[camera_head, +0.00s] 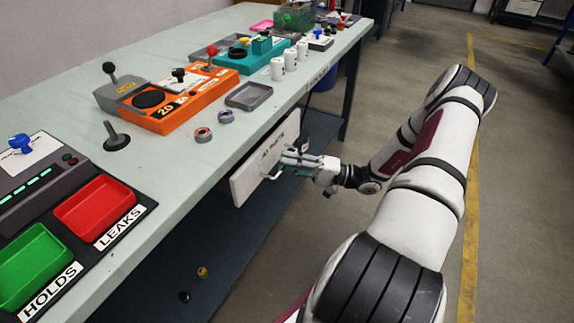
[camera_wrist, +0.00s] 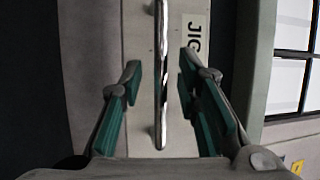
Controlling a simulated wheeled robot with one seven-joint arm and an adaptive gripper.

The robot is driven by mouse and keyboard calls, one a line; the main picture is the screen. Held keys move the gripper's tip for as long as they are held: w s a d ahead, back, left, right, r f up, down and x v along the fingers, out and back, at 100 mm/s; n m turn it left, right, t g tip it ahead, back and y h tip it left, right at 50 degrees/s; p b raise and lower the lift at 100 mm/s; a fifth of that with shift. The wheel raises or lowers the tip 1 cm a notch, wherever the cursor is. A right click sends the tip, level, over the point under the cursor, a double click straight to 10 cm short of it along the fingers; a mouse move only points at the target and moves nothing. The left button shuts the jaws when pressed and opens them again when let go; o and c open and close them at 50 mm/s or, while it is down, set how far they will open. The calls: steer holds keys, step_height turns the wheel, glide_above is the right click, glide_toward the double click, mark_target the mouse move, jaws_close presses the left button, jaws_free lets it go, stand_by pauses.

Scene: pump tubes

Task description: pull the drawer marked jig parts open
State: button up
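The white drawer front (camera_head: 245,186) stands below the right edge of the workbench, with lettering only partly legible. In the wrist view the drawer front (camera_wrist: 138,30) shows a label (camera_wrist: 197,35) reading "JIG", the rest hidden by a finger. A shiny bar handle (camera_wrist: 160,60) runs down the middle of that view. My gripper (camera_head: 288,165) is at the drawer front. In the wrist view my gripper (camera_wrist: 160,85) is open, with one teal-padded finger on each side of the handle and a gap to both. No drawer inside is visible.
The workbench (camera_head: 165,180) carries orange and teal control boxes, white cups (camera_head: 278,68), a grey tray (camera_head: 248,96), and red (camera_head: 95,208) and green (camera_head: 35,265) trays. A lower shelf (camera_head: 235,245) lies under the bench. The floor right of the bench is clear around my arm.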

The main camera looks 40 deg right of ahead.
steer(key=shift+w+a+r, duration=0.1)
steer(key=shift+w+a, duration=0.1)
jaws_close()
steer(key=shift+s, duration=0.1)
steer(key=s+d, duration=0.4)
steer(key=s, duration=0.6)
steer(key=s+d, duration=0.3)
steer(key=s, duration=0.8)
steer(key=shift+d+p, duration=0.35)
steer(key=shift+p, duration=0.1)
jaws_free()
